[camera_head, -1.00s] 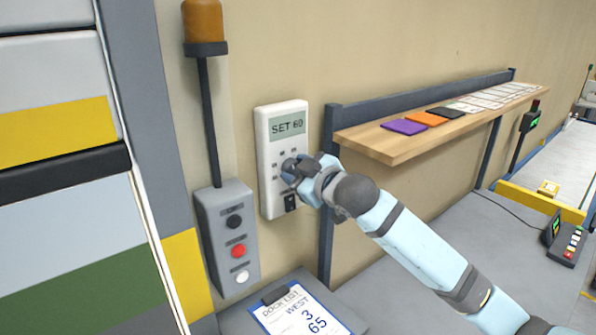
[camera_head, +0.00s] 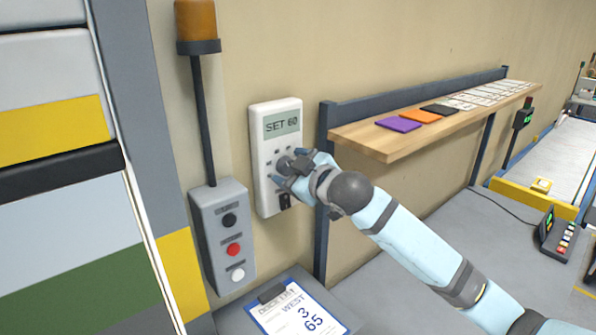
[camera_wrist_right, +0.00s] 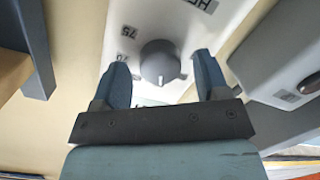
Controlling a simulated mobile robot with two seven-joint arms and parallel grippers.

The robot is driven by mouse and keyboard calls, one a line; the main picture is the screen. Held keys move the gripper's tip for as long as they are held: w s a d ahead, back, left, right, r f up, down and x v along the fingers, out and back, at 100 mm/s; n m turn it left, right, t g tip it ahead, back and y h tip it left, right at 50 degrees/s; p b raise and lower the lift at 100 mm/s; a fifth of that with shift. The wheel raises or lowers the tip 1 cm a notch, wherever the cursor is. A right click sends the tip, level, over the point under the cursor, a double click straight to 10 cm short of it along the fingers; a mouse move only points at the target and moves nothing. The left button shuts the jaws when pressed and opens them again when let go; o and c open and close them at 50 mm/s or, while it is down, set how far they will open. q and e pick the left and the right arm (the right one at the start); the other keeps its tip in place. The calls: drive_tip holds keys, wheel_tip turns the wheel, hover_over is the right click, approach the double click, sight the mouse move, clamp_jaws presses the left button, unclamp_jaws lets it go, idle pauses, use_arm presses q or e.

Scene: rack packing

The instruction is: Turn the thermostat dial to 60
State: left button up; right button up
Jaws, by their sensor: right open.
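The white thermostat (camera_head: 264,150) is fixed to the wall, and its display reads "SET 60" (camera_head: 281,126). Its round grey dial (camera_wrist_right: 159,62) shows in the right wrist view, with a light pointer mark on its lower right edge. Printed numbers such as 75 and 70 stand around it. My right gripper (camera_wrist_right: 160,75) is open, with its blue fingers on either side of the dial and a gap to each. In the head view my right gripper (camera_head: 291,172) covers part of the thermostat's lower face. My left gripper is not in view.
A grey button box (camera_head: 205,230) with black, red and white buttons is left of the thermostat. A wooden shelf (camera_head: 400,146) with coloured cards is at the right. A clipboard (camera_head: 285,322) lies below. A small dark switch (camera_head: 284,201) sits low on the thermostat.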

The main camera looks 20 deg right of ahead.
drive_tip(key=b+v, duration=0.3)
drive_tip(key=v, duration=1)
drive_tip(key=shift+s+d, duration=0.15)
drive_tip(key=shift+s, duration=0.2)
drive_tip(key=s+f+m+g+h, duration=0.2)
drive_tip(key=s+f+m+g, duration=0.15)
drive_tip(key=f, duration=0.95)
drive_tip(key=s+d+f+m+g+h, duration=0.25)
drive_tip(key=s+f+m+g, duration=0.45)
drive_tip(key=s+f, duration=1.7)
drive_tip(key=w+a+f+n+t+y, duration=0.1)
drive_tip(key=w+a+f+t, duration=0.1)
drive_tip(key=f, duration=0.4)
drive_tip(key=w+a+f+n+t, duration=0.1)
drive_tip(key=w+a+f+t, duration=0.2)
drive_tip(key=f, duration=0.3)
drive_tip(key=shift+w+a+n+t+y, duration=0.3)
drive_tip(key=shift+a+n+t+y, duration=0.05)
drive_tip(key=shift+a, duration=0.35)
